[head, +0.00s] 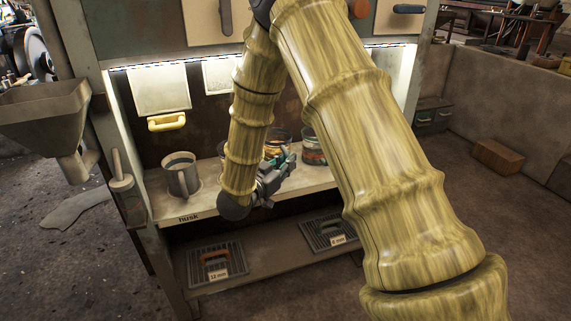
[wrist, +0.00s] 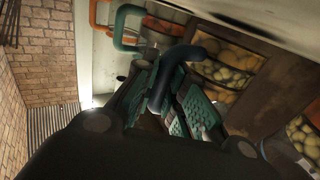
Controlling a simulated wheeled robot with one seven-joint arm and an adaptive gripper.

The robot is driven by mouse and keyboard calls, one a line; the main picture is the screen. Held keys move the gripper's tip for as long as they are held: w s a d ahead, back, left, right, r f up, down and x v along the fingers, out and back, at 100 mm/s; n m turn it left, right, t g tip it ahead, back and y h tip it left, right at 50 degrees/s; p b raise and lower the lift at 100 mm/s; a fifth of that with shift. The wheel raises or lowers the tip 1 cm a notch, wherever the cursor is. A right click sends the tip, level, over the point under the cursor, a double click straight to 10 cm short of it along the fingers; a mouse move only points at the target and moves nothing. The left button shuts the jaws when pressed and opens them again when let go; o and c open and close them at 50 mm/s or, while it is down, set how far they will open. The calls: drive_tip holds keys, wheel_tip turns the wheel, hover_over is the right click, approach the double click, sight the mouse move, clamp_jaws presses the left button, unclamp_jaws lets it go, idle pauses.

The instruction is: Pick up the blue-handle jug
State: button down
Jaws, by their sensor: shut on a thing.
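My gripper (head: 282,170) is at the shelf, seen from behind and partly covered by my own arm in the head view. In the wrist view its green-padded fingers (wrist: 168,92) are closed around a dark blue curved handle (wrist: 187,58). The handle joins a clear jug (wrist: 228,78) with yellow, rounded contents. In the head view a container with yellow-orange contents (head: 274,148) shows just behind the gripper; its handle is hidden there. Whether the jug's base touches the shelf cannot be told.
A second clear container (head: 313,150) stands close to the right. In the wrist view, a teal handle (wrist: 127,28) and an orange handle (wrist: 95,14) are near the fingers. Two grated trays lie on the lower shelf (head: 275,255).

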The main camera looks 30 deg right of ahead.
drive_tip(key=shift+s+a+r+p, duration=0.1)
drive_tip(key=shift+s+r+p, duration=0.2)
drive_tip(key=shift+r, duration=0.35)
drive_tip(key=shift+s+a+r+p, duration=0.15)
drive_tip(key=shift+r+p, duration=0.1)
drive_tip(key=shift+r, duration=0.35)
drive_tip(key=s+a+r+p, duration=0.1)
drive_tip(key=s+a+p, duration=0.2)
drive_tip(key=s, duration=1.1)
drive_tip(key=a, duration=0.2)
drive_tip(key=shift+a, duration=0.35)
